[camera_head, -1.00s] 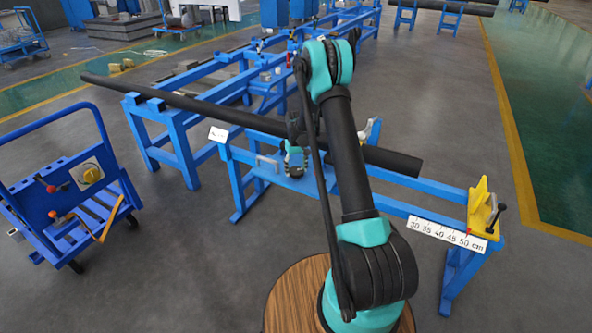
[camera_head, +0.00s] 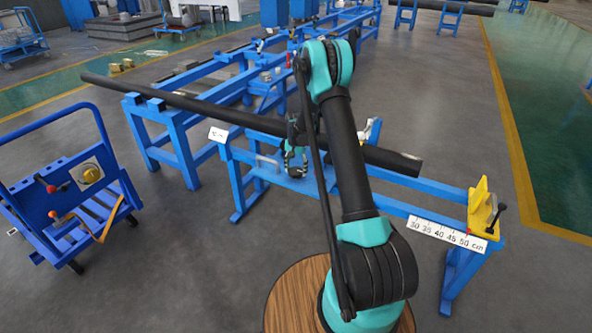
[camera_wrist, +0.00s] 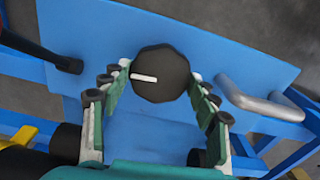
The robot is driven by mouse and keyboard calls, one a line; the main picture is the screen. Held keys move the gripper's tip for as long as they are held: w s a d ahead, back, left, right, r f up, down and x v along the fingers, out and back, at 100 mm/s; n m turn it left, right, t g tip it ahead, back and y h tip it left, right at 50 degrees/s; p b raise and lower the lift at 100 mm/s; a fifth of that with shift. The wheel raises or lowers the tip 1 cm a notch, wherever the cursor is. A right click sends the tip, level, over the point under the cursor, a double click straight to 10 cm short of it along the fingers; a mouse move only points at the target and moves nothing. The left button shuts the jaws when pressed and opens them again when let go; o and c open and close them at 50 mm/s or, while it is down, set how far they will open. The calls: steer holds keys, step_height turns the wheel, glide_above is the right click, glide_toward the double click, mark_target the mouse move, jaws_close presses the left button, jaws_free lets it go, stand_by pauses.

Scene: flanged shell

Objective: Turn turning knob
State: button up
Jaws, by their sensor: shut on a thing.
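The turning knob (camera_wrist: 160,74) is a round black knob with a white pointer line, seen from above on a blue plate (camera_wrist: 100,25) in the wrist view. Its white line points left, nearly level. My gripper (camera_wrist: 158,80) is shut on the knob, with one finger at its left side and one at its right. In the head view my gripper (camera_head: 294,163) is low at the blue bench plate, just left of my arm link. The knob is mostly hidden by the fingers there.
A silver bar handle (camera_wrist: 262,106) stands right of the knob, and a black rod (camera_wrist: 40,52) lies to the left. A long dark pipe (camera_head: 200,108) crosses behind my gripper. A yellow stop (camera_head: 479,207) is at the bench's right end. A blue cart (camera_head: 60,190) stands left.

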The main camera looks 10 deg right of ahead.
mark_target(296, 170)
steer(key=shift+m, duration=0.4)
steer(key=o, duration=1.2)
steer(key=shift+c, duration=0.2)
step_height(296, 170, up, 12)
